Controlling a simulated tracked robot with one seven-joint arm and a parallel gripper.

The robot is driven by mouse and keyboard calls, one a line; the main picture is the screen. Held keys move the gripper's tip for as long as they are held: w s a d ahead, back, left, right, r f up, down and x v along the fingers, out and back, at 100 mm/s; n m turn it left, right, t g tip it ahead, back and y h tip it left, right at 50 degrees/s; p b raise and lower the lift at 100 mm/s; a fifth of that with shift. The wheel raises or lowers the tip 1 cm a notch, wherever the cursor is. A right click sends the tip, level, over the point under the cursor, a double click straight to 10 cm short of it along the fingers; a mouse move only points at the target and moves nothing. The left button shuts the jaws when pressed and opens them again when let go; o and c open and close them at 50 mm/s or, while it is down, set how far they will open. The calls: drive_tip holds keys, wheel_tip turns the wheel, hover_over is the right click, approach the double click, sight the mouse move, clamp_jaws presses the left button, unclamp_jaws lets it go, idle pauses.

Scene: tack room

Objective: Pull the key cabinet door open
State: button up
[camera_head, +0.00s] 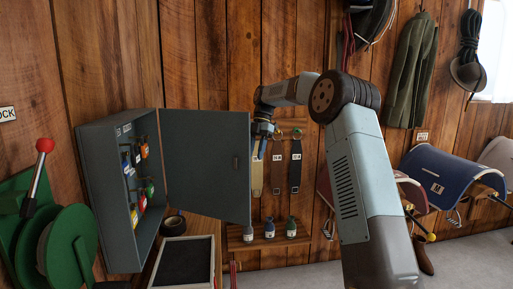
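The grey key cabinet (104,200) hangs on the plank wall at the left. Its door (205,165) stands wide open, swung out to the right, and several keys with coloured tags (139,180) show on hooks inside. A small dark latch or handle (235,163) is on the door face near its free edge. My arm comes up from the lower right and bends over to the door's free edge. My gripper (256,143) is by the door's upper right edge, partly hidden behind it; its fingers are too small and covered to read, and I cannot tell whether it touches the door.
A green reel with a red-knobbed lever (45,146) stands at the left. A framed dark board (185,262) and a black tape roll (174,226) lie below the door. Straps (277,165) and bottles (269,229) sit on a rack behind my gripper. Saddle pads (440,178) are at the right.

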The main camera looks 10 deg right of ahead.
drive_tip(key=shift+v, duration=0.85)
drive_tip(key=v, duration=0.8)
drive_tip(key=shift+s, duration=0.1)
